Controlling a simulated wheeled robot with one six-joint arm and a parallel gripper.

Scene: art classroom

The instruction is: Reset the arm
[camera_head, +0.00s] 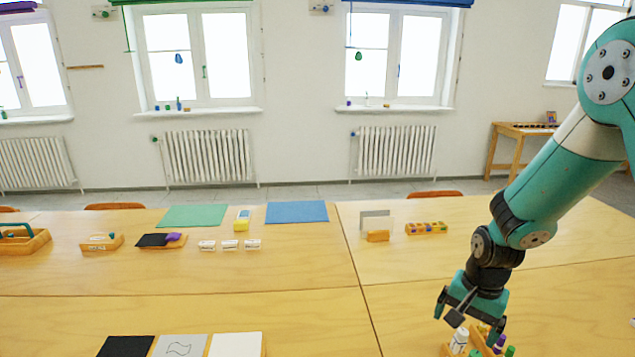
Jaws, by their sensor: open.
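My arm comes in from the right edge of the head view and reaches down toward the near right part of the table (300,305). My gripper (470,326) is at its end, pointing down, with its fingers apart. It is just above a small wooden holder (450,350) with a white bottle (459,339) and purple and green items. The gripper's fingers partly cover these items. I cannot tell whether the fingers touch any of them. Nothing is seen held between the fingers.
A green mat (194,216), a blue mat (297,212) and several small wooden trays lie across the table's far side. Black, grey and white sheets (236,345) lie at the near edge. The table's middle is clear. A small wooden side table (515,132) stands at the back right.

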